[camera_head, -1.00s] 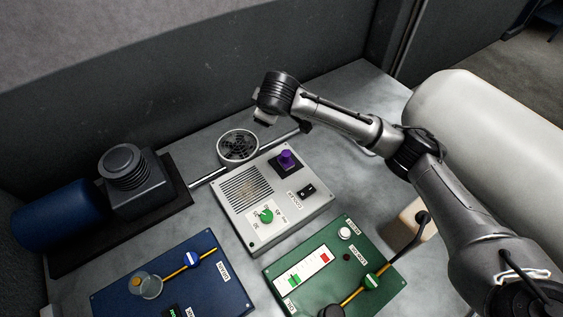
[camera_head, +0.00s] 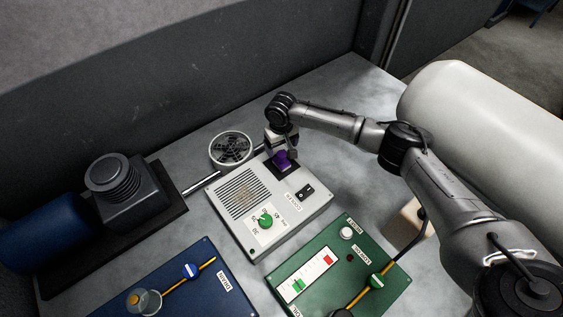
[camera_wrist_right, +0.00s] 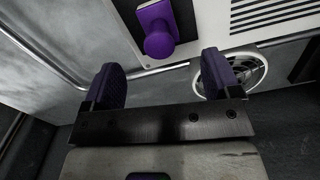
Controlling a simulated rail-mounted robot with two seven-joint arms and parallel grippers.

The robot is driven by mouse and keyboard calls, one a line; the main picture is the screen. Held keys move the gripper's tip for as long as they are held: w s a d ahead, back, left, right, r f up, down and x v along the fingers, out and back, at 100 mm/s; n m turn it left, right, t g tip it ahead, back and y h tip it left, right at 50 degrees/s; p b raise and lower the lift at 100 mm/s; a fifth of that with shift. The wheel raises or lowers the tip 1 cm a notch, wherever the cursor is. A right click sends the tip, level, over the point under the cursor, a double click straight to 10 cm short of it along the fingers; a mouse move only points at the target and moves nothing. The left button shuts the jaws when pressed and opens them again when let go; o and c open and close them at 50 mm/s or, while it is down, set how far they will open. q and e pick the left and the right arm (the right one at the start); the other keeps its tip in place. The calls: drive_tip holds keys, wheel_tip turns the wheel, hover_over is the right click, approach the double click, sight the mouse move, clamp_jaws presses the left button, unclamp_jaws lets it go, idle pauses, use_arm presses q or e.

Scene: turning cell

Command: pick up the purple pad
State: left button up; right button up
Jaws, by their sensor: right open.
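The purple pad (camera_head: 281,162) is a small block with a round knob, on a dark square at the back right of the light grey cooler panel. In the right wrist view the purple pad (camera_wrist_right: 157,32) lies ahead of the fingers, near the top edge. My right gripper (camera_head: 282,147) is right over the pad in the head view and hides part of it. In the wrist view my right gripper (camera_wrist_right: 163,80) is open with nothing between its purple-faced fingers. The pad appears apart from both fingers. My left gripper is not in view.
The cooler panel (camera_head: 240,230) has a green knob (camera_head: 265,221) and a black switch (camera_head: 305,193). A round fan (camera_head: 231,149) is close behind it, left of my gripper. A green panel (camera_head: 385,301), a blue panel (camera_head: 235,302) and a dark motor-like unit (camera_head: 128,205) stand around.

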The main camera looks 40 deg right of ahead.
sight(282, 154)
drive_tip(key=shift+f+b, duration=1)
drive_tip(key=shift+f, duration=2.95)
drive_tip(key=shift+c, duration=0.5)
drive_tip(key=c, duration=1)
